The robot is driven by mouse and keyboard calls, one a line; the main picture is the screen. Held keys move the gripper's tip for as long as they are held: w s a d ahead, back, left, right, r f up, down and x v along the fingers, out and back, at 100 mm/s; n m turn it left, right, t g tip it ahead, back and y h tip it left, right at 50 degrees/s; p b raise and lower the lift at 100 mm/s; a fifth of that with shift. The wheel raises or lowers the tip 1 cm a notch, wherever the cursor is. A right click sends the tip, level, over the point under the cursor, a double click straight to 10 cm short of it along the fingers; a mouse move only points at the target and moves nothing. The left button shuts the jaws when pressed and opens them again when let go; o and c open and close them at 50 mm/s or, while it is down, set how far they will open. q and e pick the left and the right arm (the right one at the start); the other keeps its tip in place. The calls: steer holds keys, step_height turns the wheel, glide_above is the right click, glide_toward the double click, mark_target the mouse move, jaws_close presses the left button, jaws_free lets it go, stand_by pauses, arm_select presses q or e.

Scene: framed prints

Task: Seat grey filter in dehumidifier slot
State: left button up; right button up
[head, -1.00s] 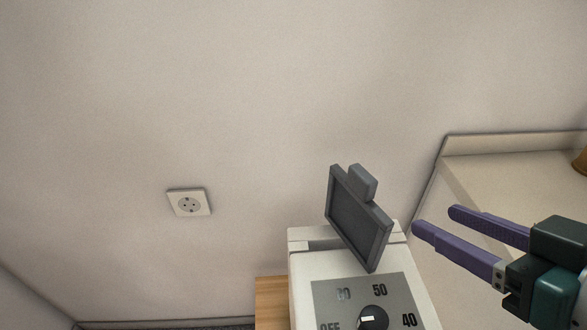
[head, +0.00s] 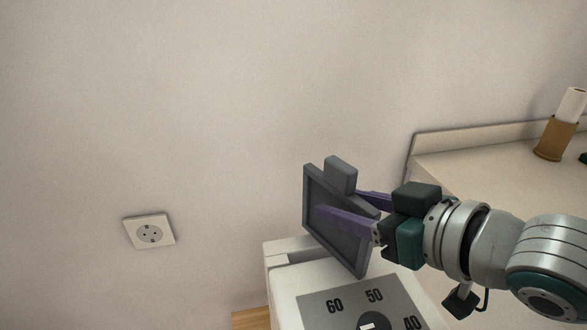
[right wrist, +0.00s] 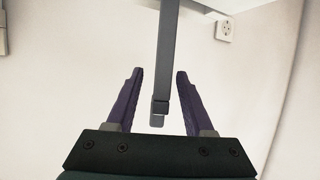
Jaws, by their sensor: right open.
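The grey filter (head: 333,193), a flat framed panel with a block-like tab, stands tilted above the white dehumidifier (head: 290,284) in the head view. Its lower corner overlaps the dehumidifier's top; I cannot tell whether it enters the slot (head: 292,256). My right gripper (head: 339,204) is open, with one purple finger in front of the filter and the other behind it. In the right wrist view the filter (right wrist: 168,50) shows edge-on between the spread fingers (right wrist: 159,73), with gaps on both sides. My left gripper is not in view.
The dehumidifier's top has a dial panel (head: 335,298) near the front. A pale counter (head: 470,170) with a brown holder (head: 556,140) stands at the right. A wall socket (head: 149,232) is at the left. The wall space above the filter is clear.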

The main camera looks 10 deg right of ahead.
steer(key=shift+x, duration=1.2)
jaws_close()
